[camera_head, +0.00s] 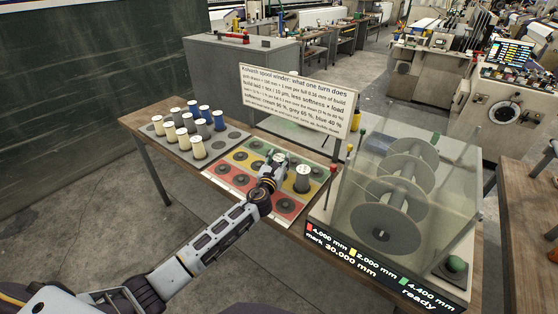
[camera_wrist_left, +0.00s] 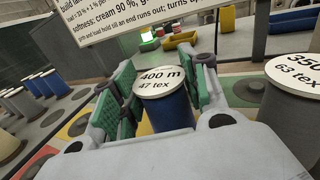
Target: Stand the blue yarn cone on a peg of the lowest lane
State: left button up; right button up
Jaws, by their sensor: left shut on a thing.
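My left gripper (camera_head: 275,168) is shut on the blue yarn cone (camera_wrist_left: 176,112). The cone stands between green finger pads, its white top reading "400 m 47 tex". In the head view, the gripper largely hides the cone above the lane board (camera_head: 212,172). The board has green, yellow and red lanes with dark round pegs; the red lane (camera_head: 250,191) is nearest me, and its visible pegs are bare. A grey cone (camera_head: 302,179) stands on the board just right of the gripper; its top also shows in the left wrist view (camera_wrist_left: 290,69). Whether the held cone touches a peg is hidden.
A grey tray (camera_head: 228,141) with several cream, grey and blue cones stands left of the board. A text sign (camera_head: 295,100) rises behind the board. A clear-walled winder (camera_head: 395,190) with large discs stands at the right, close to the grey cone.

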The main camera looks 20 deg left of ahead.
pick_arm(q)
jog(key=shift+f, duration=0.1)
jog(key=o, duration=1.1)
jog(key=shift+s+d+r, duration=0.1)
jog(key=shift+s, duration=2.9)
jog(key=shift+s+r, duration=0.1)
jog(key=shift+s, duration=2.9)
